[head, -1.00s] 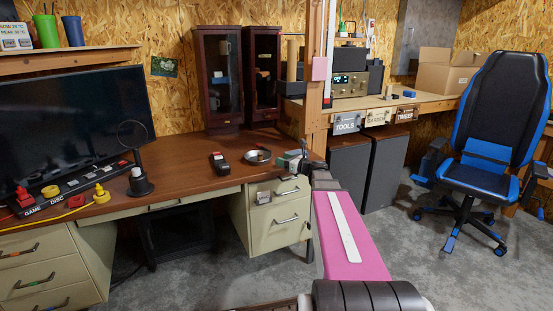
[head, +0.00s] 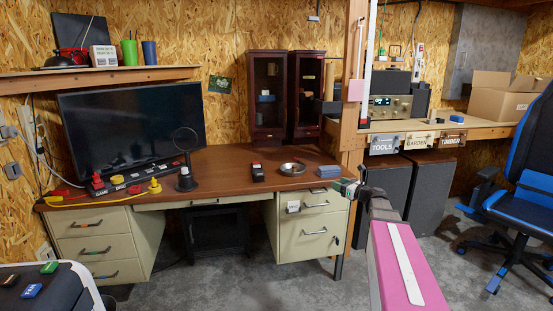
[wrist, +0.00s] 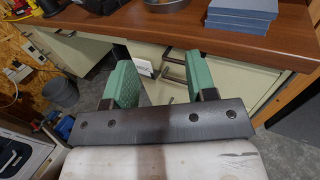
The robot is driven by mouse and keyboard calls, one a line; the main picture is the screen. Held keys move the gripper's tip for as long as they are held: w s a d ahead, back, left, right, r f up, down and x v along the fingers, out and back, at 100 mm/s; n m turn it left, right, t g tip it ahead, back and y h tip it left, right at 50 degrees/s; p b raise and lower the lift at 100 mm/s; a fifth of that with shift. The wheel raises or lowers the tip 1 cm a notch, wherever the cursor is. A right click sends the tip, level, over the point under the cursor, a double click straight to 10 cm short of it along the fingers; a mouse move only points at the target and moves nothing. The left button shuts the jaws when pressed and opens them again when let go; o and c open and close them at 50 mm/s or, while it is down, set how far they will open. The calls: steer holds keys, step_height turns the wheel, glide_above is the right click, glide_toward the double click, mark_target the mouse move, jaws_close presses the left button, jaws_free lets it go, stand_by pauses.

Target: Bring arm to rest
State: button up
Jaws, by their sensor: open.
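My arm reaches forward at the right of the head view, with its pink link toward the camera. My gripper (head: 346,187) is at the right front corner of the brown desk (head: 225,168), just in front of the drawers. In the wrist view my gripper (wrist: 160,82) shows two green fingers spread apart with nothing between them. The desk edge and the drawer fronts lie beyond the fingers.
A blue stack (head: 327,171) lies near the desk's right end, close to my gripper. A metal bowl (head: 292,168) and a dark handheld device (head: 257,172) are left of it. A wooden post (head: 353,100) stands behind. Grey floor is open in front.

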steer(key=s+a+f+n+g+h, duration=0.3)
steer(key=s+a+f+n+g, duration=0.5)
steer(key=s+a+f+n, duration=0.5)
steer(key=s+d+f+n+g+h, duration=0.1)
steer(key=s+f+n+g+h, duration=0.1)
steer(key=s+f+n+h, duration=0.2)
steer(key=s+d+f+n+g+h, duration=0.2)
steer(key=s+f+n+g+h, duration=0.1)
steer(key=s+n, duration=0.7)
step_height(320, 180, down, 2)
steer(key=shift+s+d+f+n+g+h, duration=0.2)
steer(key=shift+s+d+n+g+h, duration=0.15)
steer(key=shift+h, duration=0.35)
steer(key=shift+w, duration=0.1)
